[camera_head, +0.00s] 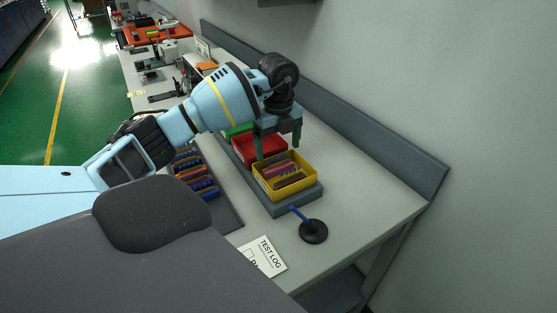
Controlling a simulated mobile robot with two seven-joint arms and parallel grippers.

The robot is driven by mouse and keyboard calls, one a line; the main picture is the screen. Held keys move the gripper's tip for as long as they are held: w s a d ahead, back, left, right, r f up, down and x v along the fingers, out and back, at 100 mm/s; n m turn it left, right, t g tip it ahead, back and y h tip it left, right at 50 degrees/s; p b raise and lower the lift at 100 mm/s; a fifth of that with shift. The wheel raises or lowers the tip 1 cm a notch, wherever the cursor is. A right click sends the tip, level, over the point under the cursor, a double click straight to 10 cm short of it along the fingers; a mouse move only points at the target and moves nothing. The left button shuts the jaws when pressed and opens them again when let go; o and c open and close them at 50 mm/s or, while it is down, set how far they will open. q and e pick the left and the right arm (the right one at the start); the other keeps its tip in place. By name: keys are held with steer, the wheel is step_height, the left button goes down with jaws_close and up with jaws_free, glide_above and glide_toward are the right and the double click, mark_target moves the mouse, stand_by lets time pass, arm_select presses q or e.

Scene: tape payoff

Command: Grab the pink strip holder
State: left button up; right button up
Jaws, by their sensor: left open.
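A yellow bin (299,187) stands on the grey tray near the front of the bench. Several strip-like pieces lie in it, and a pink one (279,173) is among them. It looks like the pink strip holder, but it is small and its details are unclear. My left gripper (279,143) is open, fingers pointing down, above the far side of the yellow bin and the edge of the red bin. No piece shows between its fingers. My right gripper is not in view.
A red bin (248,151) and a partly hidden green bin (236,131) stand behind the yellow one. A grey wall rises along the right. Bare bench (365,201) is free at right.

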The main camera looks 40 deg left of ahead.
mark_target(278, 166)
arm_select(q)
steer(key=shift+f, duration=2.85)
steer(key=shift+c, duration=0.5)
steer(key=c, duration=0.6)
steer(key=shift+o, duration=0.2)
steer(key=shift+r, duration=0.1)
step_height(278, 166, up, 10)
steer(key=shift+d+f, duration=0.1)
